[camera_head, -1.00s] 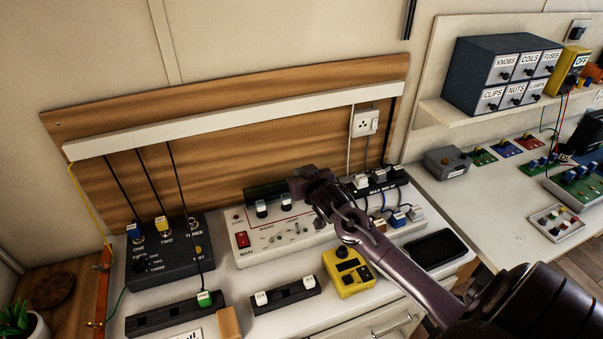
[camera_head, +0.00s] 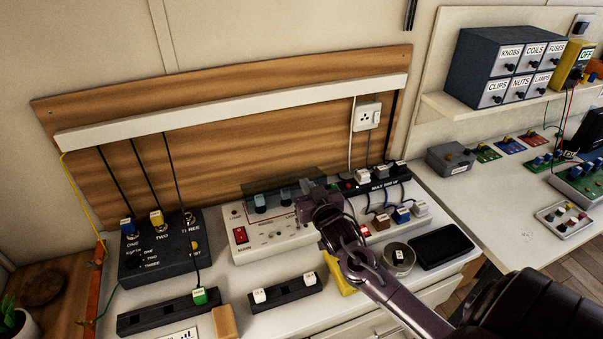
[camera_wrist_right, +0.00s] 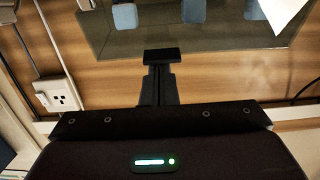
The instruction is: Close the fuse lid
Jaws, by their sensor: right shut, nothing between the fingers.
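The fuse lid (camera_head: 273,187) is a dark see-through panel at the back of the white control box (camera_head: 262,238). Blue-and-white fuse blocks (camera_head: 260,203) show at and through its lower part. In the right wrist view the lid (camera_wrist_right: 210,42) fills the top as a grey clear sheet with blue blocks behind it. My right gripper (camera_head: 311,187) is shut and empty at the lid's right end. In the wrist view the closed fingertips (camera_wrist_right: 161,56) overlap the lid's near edge; I cannot tell whether they touch. My left gripper is not in view.
A power strip (camera_head: 388,178) with plugs and cables lies right of the gripper. A round tin (camera_head: 401,262) and black phone-like slab (camera_head: 441,248) lie in front. The dark three-switch box (camera_head: 160,249) stands left. My right forearm partly covers a yellow device (camera_head: 335,275).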

